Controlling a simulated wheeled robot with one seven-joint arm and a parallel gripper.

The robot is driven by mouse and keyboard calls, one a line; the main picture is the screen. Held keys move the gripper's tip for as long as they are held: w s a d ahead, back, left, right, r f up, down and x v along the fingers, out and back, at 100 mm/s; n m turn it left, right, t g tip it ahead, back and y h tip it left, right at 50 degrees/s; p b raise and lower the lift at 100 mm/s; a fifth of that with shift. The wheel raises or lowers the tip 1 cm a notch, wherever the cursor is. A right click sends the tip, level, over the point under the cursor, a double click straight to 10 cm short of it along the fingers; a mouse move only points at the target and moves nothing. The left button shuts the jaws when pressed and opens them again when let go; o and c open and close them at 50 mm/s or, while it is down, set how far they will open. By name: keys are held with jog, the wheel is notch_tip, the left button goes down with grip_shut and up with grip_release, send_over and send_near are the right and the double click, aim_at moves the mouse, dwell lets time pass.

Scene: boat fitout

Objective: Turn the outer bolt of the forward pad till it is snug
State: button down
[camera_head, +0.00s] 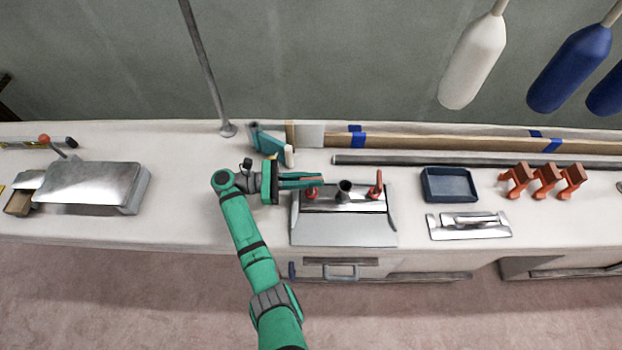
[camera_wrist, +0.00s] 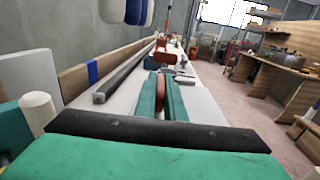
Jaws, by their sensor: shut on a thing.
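My gripper (camera_head: 318,182) reaches in from the left over a grey metal fitting (camera_head: 345,233) on the bench. Its fingers are shut on a red upright bolt (camera_head: 312,193) at the left end of the fitting, and they hide much of it. In the wrist view a red part (camera_wrist: 160,84) shows between the teal fingers (camera_wrist: 174,98). A second red bolt (camera_head: 377,184) stands upright at the right end, apart from my gripper. A dark short cylinder (camera_head: 344,187) stands between the two bolts. I cannot tell how tight the held bolt is.
A blue tray (camera_head: 449,186), a metal plate with a handle (camera_head: 469,226) and several orange clamps (camera_head: 545,178) stand to the right. A long grey bar (camera_head: 470,161) lies behind. A metal box (camera_head: 90,185) is at the left. A thin pole (camera_head: 207,68) rises behind my gripper.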

jog(key=shift+r+m+g, duration=0.15)
jog(key=shift+m+g, duration=0.85)
jog(key=shift+g, duration=0.4)
jog(key=shift+d+m+g, duration=0.1)
jog(key=shift+m+g, duration=0.4)
jog(key=shift+g, duration=0.3)
jog(key=c, duration=1.8)
grip_release()
jog(key=shift+c, duration=0.2)
